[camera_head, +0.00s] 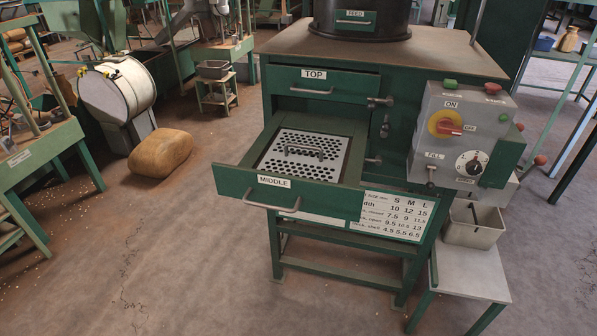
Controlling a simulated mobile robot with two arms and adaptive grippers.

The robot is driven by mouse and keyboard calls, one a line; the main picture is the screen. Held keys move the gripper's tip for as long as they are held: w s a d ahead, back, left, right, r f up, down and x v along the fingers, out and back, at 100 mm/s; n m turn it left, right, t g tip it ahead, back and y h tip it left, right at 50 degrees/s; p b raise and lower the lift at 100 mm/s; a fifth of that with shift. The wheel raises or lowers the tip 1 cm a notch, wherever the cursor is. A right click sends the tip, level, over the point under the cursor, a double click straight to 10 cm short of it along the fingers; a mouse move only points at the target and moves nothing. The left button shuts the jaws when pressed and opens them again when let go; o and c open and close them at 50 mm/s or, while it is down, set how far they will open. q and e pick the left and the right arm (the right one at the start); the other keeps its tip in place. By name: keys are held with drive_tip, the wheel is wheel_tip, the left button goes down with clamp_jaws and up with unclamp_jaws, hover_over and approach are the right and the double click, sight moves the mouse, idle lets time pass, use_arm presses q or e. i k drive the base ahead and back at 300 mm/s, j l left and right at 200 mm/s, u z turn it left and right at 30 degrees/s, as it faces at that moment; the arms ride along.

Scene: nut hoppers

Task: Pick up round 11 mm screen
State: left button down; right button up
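A light metal screen (296,170) with many small, round-looking holes lies flat in the open middle drawer (230,181). A bar handle (304,151) stands up from the middle of the screen. The drawer is pulled out toward me and its front carries a "MIDDLE" label and a pull handle. I cannot read any size on the screen. The top drawer (355,85), labelled "TOP", is shut above it. Neither of my grippers shows in this view.
The control box (485,115) with knobs and a dial juts out at right. A size chart (392,218) is below the drawer. A metal bin (474,234) stands on a small table (470,274). A sack (160,153) lies at left. The floor in front is clear.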

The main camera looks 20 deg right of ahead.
sight(312, 155)
drive_tip(key=l+u, duration=0.25)
drive_tip(key=l, duration=0.8)
drive_tip(key=k+l+u, duration=0.2)
drive_tip(key=l, duration=0.85)
drive_tip(key=i+l, duration=0.05)
drive_tip(key=i, duration=0.05)
